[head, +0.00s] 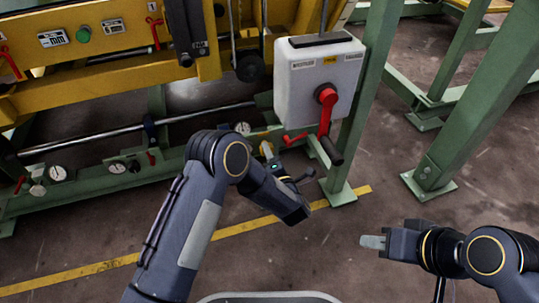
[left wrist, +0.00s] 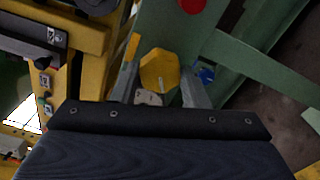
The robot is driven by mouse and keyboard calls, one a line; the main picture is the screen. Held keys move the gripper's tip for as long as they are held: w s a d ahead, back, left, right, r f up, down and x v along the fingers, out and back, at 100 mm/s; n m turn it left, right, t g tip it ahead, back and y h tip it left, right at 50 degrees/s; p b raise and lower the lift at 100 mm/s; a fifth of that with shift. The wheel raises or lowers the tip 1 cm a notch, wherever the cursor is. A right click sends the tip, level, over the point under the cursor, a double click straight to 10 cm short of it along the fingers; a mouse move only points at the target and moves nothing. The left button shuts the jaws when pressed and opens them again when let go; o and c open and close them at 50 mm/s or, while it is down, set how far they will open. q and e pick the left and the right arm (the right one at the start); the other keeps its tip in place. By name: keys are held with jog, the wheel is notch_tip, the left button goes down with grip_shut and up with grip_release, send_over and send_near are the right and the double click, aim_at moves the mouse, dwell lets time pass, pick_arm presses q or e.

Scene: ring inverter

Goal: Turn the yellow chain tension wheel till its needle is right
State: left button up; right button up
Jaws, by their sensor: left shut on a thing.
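The yellow wheel (left wrist: 159,71) is in the left wrist view, between the two fingers of my left gripper (left wrist: 160,92), which is shut on it. In the head view my left gripper (head: 267,151) is low at the green frame, below the white box, and partly hidden by my own arm. A small round white gauge (head: 242,128) is just left of it; its needle is too small to read. My right gripper (head: 373,241) is over the floor at the right, away from the machine. Its fingers are seen edge-on, so its opening is unclear.
A white box (head: 318,82) with a red crank handle (head: 326,112) hangs above and right of my left gripper. Other gauges (head: 57,173) and red levers line the lower green rail at left. Green posts (head: 470,110) stand at right. Open floor (head: 330,245) lies in front.

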pick_arm(q)
jog(key=shift+s+f+m+p, duration=0.1)
jog(key=shift+m+p, duration=1.15)
jog(key=shift+m, duration=7.3)
jog(key=shift+f+m+p, duration=0.1)
jog(key=shift+m+p, duration=1.15)
jog(key=shift+m, duration=7.3)
jog(key=o, duration=1)
jog(key=shift+r, duration=0.1)
jog(key=shift+c, duration=0.2)
